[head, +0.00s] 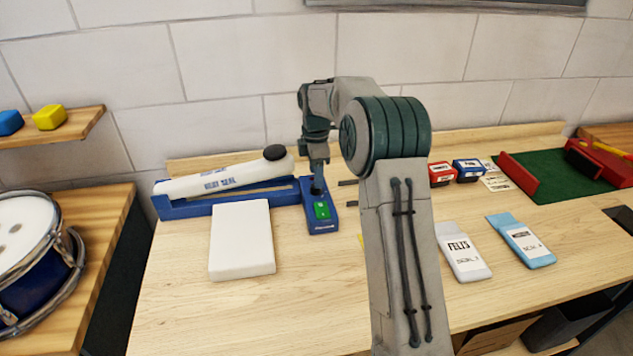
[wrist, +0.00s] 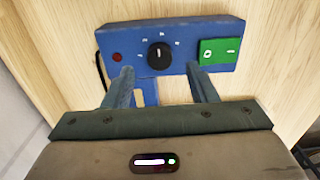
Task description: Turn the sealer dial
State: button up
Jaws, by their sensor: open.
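The sealer's blue control box (head: 323,228) stands on the bench at the right end of the blue and white sealer (head: 225,182). In the wrist view the box (wrist: 185,65) shows a black dial (wrist: 160,55) with a white pointer mark and small white marks around it. My gripper (wrist: 163,80) is open, its two fingers apart in front of the box, one to either side of the dial and slightly short of it in the picture. Nothing is between them. In the head view my gripper (head: 318,185) is above the box and hides the dial.
A green switch (wrist: 220,51) and a red light (wrist: 117,57) flank the dial. A white block (head: 241,240) lies in front of the sealer. Labelled packets (head: 462,252), small boxes (head: 468,170) and a green mat (head: 560,178) are to the right.

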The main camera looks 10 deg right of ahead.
jog(key=shift+f, duration=1.95)
jog(key=c, duration=1)
jog(key=shift+m, duration=0.8)
jog(key=o, duration=1)
